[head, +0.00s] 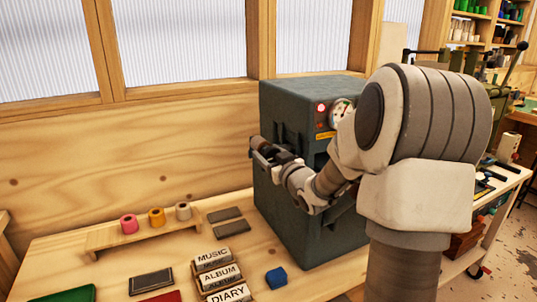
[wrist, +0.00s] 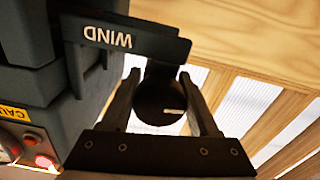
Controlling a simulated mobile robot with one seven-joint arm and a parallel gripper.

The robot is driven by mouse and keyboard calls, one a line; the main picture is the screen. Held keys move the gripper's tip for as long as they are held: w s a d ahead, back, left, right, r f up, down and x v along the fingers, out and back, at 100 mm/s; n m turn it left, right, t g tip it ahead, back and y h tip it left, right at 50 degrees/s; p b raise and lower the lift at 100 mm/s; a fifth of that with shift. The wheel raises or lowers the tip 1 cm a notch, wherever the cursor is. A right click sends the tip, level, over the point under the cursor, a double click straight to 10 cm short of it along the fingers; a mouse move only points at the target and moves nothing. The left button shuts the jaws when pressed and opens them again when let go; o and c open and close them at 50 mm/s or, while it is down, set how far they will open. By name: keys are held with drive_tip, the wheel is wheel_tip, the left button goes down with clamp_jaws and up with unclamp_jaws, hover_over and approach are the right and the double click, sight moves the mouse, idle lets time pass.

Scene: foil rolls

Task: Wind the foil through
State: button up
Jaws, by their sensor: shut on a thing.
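The dark green-grey machine (head: 285,110) stands on the bench against the wooden wall. It has a dial (head: 341,112) and a red light on its front; its left part also fills the left of the wrist view (wrist: 35,85). A plate marked WIND (wrist: 110,38) sticks out from its side. My gripper (wrist: 163,98) is shut on a dark round knob (wrist: 160,92) next to this plate, one finger on each side. In the head view my gripper (head: 272,155) is at the machine's left side. My arm hides much of the machine's front.
Blocks marked MUSIC (head: 212,257), ALBUM and DIARY, a blue block (head: 276,278) and flat dark pieces lie in front. Bare bench shows between them.

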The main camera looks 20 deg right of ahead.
drive_tip(key=shift+c, duration=1.3)
drive_tip(key=shift+m, duration=0.3)
drive_tip(key=m+p, duration=0.2)
drive_tip(key=m, duration=0.4)
drive_tip(key=shift+a+r+p, duration=0.1)
drive_tip(key=shift+p, duration=0.3)
drive_tip(key=m+p, duration=0.1)
drive_tip(key=m, duration=0.2)
drive_tip(key=shift+m+p, duration=0.3)
drive_tip(key=shift+m, duration=0.2)
drive_tip(key=shift+a+f, duration=0.1)
drive_tip(key=shift+f, duration=0.15)
